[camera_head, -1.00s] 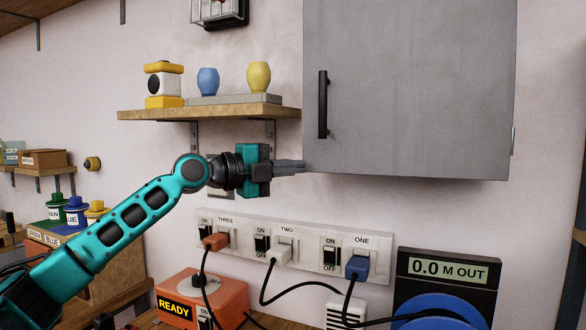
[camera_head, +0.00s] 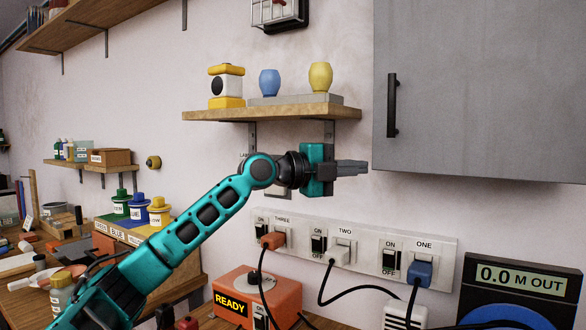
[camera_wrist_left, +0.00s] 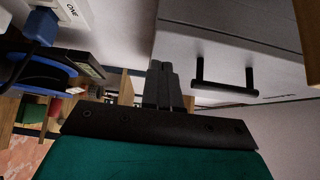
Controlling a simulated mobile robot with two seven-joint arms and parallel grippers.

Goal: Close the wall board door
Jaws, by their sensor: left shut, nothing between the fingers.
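The wall board is a grey cabinet with a flat grey door (camera_head: 480,100) at the right of the head view. A black vertical handle (camera_head: 392,105) is near the door's left edge. My left gripper (camera_head: 366,167) is shut and empty. Its tips are just left of the cabinet's lower left corner in the picture, below the handle; I cannot tell whether they touch. In the left wrist view the shut fingers (camera_wrist_left: 163,88) point at the grey cabinet, with the handle (camera_wrist_left: 225,88) to their right. How far the door stands open is hard to tell. My right gripper is out of view.
A wooden shelf (camera_head: 270,112) with a yellow-and-white container (camera_head: 226,86) and blue and yellow vases is above my left arm. Below is a white socket strip (camera_head: 365,250) with plugs and hanging cords.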

